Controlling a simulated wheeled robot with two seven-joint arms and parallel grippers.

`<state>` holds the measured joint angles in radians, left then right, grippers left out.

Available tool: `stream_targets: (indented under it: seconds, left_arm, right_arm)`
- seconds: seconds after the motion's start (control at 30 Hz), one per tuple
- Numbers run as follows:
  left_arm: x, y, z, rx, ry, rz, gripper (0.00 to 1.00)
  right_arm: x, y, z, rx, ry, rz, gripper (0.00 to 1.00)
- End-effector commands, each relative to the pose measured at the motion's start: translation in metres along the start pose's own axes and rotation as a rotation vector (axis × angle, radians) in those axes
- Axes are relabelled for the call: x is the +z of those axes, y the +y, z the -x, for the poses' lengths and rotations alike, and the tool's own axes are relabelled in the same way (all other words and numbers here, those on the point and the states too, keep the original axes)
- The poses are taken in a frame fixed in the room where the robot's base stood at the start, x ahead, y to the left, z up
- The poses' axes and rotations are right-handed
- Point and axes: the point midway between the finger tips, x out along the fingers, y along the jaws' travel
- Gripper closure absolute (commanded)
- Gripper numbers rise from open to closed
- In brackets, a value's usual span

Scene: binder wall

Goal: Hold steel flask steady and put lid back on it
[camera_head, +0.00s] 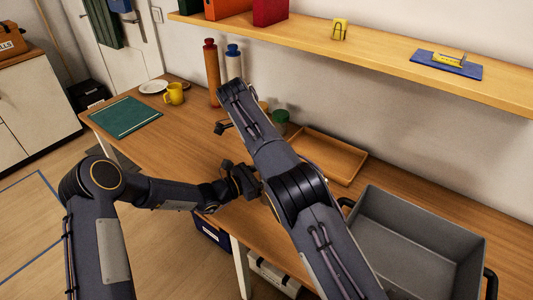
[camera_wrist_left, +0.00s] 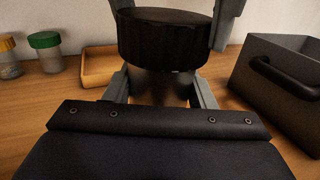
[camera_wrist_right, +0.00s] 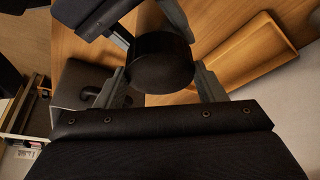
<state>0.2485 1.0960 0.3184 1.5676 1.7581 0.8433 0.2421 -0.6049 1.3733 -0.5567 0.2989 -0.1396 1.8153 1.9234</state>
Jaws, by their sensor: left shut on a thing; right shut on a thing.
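The steel flask (camera_wrist_left: 160,88) shows as a dark, shaded body between the fingers of my left gripper (camera_wrist_left: 160,92), which is shut on it. The black ribbed lid (camera_wrist_left: 165,38) is directly above the flask, and its round top shows in the right wrist view (camera_wrist_right: 160,62). My right gripper (camera_wrist_right: 160,84) is shut on the lid, one finger on each side. Whether the lid touches the flask's neck or sits apart from it, I cannot tell.
A wooden tray (camera_head: 352,174) lies behind the arms, with a green-lidded jar (camera_head: 280,117) beside it. A grey crate (camera_head: 455,222) stands to the right. An orange bottle (camera_head: 211,75) and a white bottle (camera_head: 233,66) stand by the wall. A shelf (camera_head: 380,56) overhangs the table.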

Motion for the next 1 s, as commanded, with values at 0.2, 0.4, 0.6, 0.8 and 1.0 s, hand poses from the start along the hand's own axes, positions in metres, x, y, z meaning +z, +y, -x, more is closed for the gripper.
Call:
stream_targets:
  seconds: [0.2,0.4,0.6,0.8,1.0]
  left_arm:
    - [0.0,-0.001,0.0,-0.001,-0.001,0.0,1.0]
    - [0.0,0.0,0.0,-0.001,-0.001,0.001,1.0]
    - [0.0,0.0,0.0,0.0,-0.001,0.001,1.0]
    - [0.0,0.0,0.0,0.0,0.0,0.001,1.0]
    - [0.0,0.0,0.0,0.0,-0.001,0.001,1.0]
  right_arm:
    - [-0.001,-0.001,0.0,-0.003,0.001,0.0,0.22]
    - [-0.001,-0.001,0.0,-0.002,0.0,0.002,0.15]
    - [-0.007,0.0,0.003,-0.002,0.003,0.006,0.18]
    - [-0.042,0.005,0.018,0.011,-0.003,0.178,0.18]
    - [-0.046,0.007,0.024,-0.003,-0.059,0.677,0.18]
